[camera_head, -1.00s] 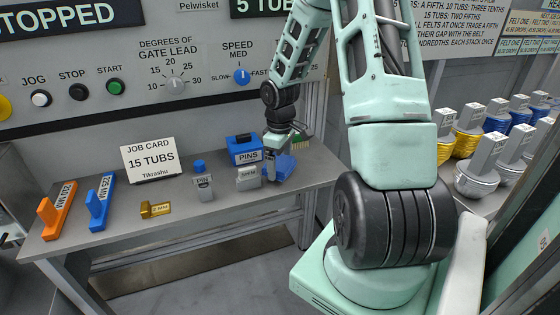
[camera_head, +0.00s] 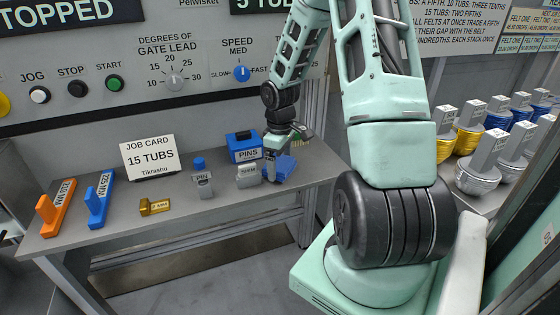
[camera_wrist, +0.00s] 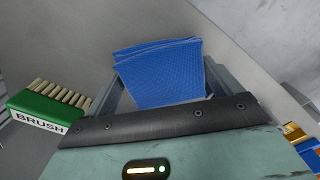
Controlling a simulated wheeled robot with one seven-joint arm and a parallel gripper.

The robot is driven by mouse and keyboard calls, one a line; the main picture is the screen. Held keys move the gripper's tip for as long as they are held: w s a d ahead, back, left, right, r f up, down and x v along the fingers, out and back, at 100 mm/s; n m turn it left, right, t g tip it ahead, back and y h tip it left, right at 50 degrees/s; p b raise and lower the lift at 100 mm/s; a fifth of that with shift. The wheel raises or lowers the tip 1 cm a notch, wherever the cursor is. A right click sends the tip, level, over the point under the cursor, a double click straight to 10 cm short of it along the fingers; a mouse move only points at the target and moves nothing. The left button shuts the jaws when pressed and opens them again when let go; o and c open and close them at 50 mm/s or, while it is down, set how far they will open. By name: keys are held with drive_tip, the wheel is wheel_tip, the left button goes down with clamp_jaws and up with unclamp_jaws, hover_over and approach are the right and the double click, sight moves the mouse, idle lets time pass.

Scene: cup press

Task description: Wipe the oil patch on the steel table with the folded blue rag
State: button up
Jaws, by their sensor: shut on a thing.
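The folded blue rag (camera_head: 286,166) is at the right part of the steel table (camera_head: 250,202), in front of the control panel. It also fills the middle of the wrist view (camera_wrist: 162,72), between the fingers. My gripper (camera_head: 271,176) points down and is shut on the rag. In the head view I cannot tell whether the rag touches the table or is just above it. No oil patch can be made out in either view.
A blue PINS box (camera_head: 243,148), a grey SHIM block (camera_head: 248,175) and a PIN piece (camera_head: 203,183) stand left of my gripper. A green brush (camera_wrist: 48,106) lies close by in the wrist view.

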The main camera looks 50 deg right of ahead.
drive_tip(key=shift+f, duration=0.4)
drive_tip(key=shift+w+a, duration=0.4)
drive_tip(key=shift+a, duration=0.2)
drive_tip(key=shift+w+a, duration=0.35)
drive_tip(key=shift+a, duration=0.25)
drive_tip(key=shift+c, duration=0.4)
drive_tip(key=shift+w+a, duration=0.2)
drive_tip(key=shift+a, duration=0.4)
drive_tip(key=shift+c, duration=0.9)
drive_tip(key=shift+f, duration=0.1)
drive_tip(key=shift+s+d+p, duration=0.45)
drive_tip(key=shift+d+p, duration=0.15)
drive_tip(key=shift+d, duration=0.1)
drive_tip(key=shift+s+d+p, duration=0.45)
drive_tip(key=shift+d+p, duration=0.15)
drive_tip(key=shift+d, duration=0.05)
drive_tip(key=shift+s+d, duration=0.1)
drive_tip(key=shift+d, duration=0.2)
